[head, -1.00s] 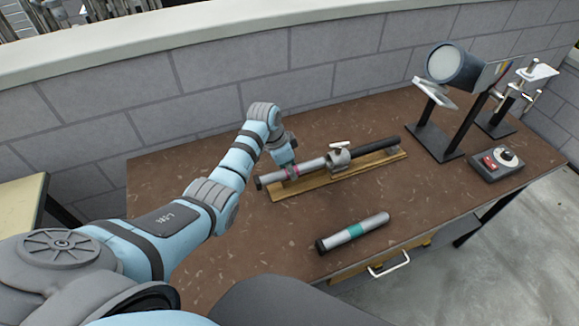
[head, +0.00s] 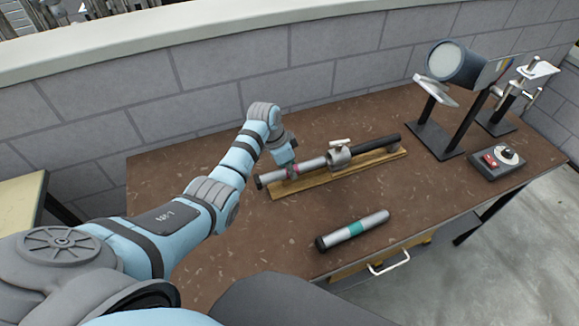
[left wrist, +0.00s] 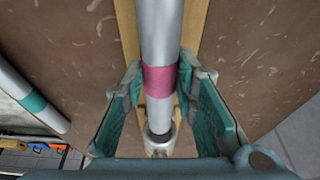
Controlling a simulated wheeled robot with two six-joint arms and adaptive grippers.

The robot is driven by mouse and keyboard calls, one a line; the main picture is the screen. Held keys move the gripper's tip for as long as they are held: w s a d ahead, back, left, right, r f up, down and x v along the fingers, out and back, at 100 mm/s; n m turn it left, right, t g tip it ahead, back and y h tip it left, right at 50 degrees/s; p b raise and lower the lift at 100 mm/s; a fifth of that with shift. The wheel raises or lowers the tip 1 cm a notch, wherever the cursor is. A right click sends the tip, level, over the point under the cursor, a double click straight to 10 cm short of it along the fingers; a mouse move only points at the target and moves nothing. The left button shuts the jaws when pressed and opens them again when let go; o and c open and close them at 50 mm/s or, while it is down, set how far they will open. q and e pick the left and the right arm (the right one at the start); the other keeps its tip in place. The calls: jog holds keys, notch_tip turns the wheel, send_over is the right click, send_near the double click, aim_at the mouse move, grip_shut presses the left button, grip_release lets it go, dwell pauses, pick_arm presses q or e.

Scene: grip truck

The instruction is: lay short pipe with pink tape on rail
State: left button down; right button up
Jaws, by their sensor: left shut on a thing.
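The short silver pipe with pink tape (head: 312,165) lies along the wooden rail (head: 372,161), in line with the metal clamp (head: 340,156) and a black pipe (head: 375,145). In the left wrist view the pink tape (left wrist: 160,80) sits between my left fingers, and the rail (left wrist: 194,25) runs beneath the pipe. My left gripper (head: 290,170) is shut on this pipe at the tape, which it mostly hides in the head view. Whether the pipe rests fully on the rail, I cannot tell. My right gripper is not in view.
A silver pipe with teal tape (head: 353,231) lies nearer the front edge of the brown table (head: 220,250). A lamp-like cylinder on a stand (head: 455,65) and a control box (head: 497,164) are at the right. A block wall (head: 215,85) stands behind the table.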

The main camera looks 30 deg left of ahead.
pick_arm(q)
jog(key=shift+f, duration=0.3)
dwell(0.4)
jog(key=c, duration=1.2)
grip_release()
jog(key=v, duration=1.2)
jog(key=shift+f, duration=0.1)
